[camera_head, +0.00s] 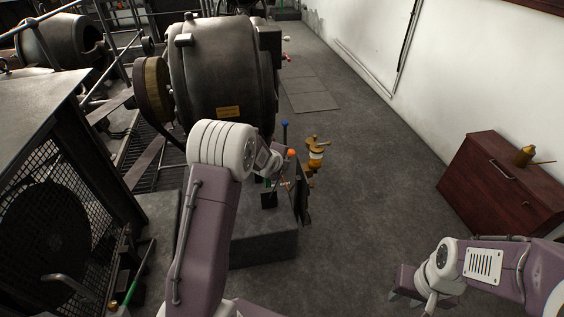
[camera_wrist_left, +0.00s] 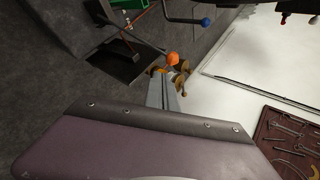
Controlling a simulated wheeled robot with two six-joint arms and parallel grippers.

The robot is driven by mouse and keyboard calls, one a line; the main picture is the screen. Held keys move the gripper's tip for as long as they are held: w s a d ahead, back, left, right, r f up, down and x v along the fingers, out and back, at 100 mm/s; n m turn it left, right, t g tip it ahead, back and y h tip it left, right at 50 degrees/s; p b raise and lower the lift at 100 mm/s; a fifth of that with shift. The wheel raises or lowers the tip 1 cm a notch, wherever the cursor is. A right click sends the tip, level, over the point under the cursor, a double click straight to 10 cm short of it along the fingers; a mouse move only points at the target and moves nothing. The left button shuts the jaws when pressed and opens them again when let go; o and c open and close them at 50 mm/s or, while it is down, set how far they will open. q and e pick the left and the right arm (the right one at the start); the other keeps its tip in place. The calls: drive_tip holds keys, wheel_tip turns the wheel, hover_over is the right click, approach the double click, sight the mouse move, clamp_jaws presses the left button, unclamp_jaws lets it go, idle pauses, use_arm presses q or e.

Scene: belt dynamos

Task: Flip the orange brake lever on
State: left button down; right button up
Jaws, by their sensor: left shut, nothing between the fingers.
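The orange brake lever's ball knob (camera_head: 292,153) shows beside the dynamo, just past my left wrist in the head view. In the left wrist view the orange knob (camera_wrist_left: 172,58) is just beyond the tips of my left gripper (camera_wrist_left: 164,79). The gripper's grey fingers are together with nothing between them. I cannot tell whether they touch the knob.
The big grey dynamo (camera_head: 222,75) stands behind my left arm. A blue-knobbed lever (camera_head: 285,125) is close to the orange one; its blue knob (camera_wrist_left: 205,22) shows in the wrist view. A brass fitting (camera_head: 316,158) is just right. A wooden cabinet (camera_head: 500,185) stands right; the floor between is clear.

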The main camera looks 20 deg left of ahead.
use_arm(q)
drive_tip(key=s+r, duration=0.2)
drive_tip(key=shift+d+r, duration=0.3)
drive_tip(key=shift+d, duration=0.1)
use_arm(e)
drive_tip(key=shift+s+r, duration=0.1)
drive_tip(key=shift+s, duration=0.05)
use_arm(q)
drive_tip(key=shift+s, duration=0.15)
use_arm(e)
drive_tip(key=shift+s, duration=0.1)
